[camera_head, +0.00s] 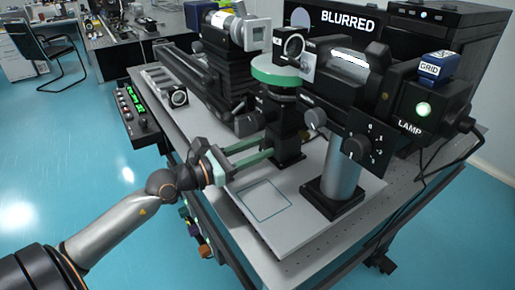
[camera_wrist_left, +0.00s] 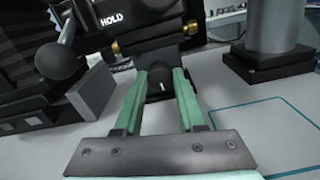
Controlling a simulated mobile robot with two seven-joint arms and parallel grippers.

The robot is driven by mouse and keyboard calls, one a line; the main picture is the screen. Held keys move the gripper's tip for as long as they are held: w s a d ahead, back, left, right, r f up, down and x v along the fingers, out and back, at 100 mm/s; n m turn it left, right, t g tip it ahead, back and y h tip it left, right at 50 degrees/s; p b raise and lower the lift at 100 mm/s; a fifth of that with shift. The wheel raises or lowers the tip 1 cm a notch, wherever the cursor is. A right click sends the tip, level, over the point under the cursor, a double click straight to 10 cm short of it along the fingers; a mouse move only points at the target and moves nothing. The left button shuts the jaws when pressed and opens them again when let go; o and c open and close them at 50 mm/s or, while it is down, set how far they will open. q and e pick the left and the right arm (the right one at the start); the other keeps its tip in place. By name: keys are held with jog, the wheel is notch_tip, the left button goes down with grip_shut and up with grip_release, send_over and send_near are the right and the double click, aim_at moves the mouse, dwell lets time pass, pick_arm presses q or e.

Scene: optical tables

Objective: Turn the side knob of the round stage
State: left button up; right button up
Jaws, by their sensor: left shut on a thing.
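The round stage is a green-rimmed disc (camera_head: 277,72) on a dark post (camera_head: 287,125), standing on a pale base plate on the table. My left gripper (camera_head: 268,144) comes in from the left with its green fingers at the lower part of the post. In the left wrist view the side knob (camera_wrist_left: 159,88), dark with a small white mark, lies between the two fingertips (camera_wrist_left: 161,78). The gripper is shut on this knob. In the head view the fingers and post hide the knob. My right gripper is not in view.
A grey post (camera_head: 343,165) on a black foot stands right of the stage, under a dark instrument with a lamp box (camera_head: 417,105). A blue square outline (camera_head: 264,201) marks bare plate in front. A dark rail assembly (camera_head: 190,75) stands behind left.

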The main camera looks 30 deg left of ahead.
pick_arm(q)
grip_shut()
jog(key=shift+r+n+p, duration=0.1)
jog(key=shift+n+p, duration=0.2)
jog(key=shift+p, duration=0.2)
jog(key=o, duration=0.6)
grip_release()
jog(key=shift+s, duration=0.1)
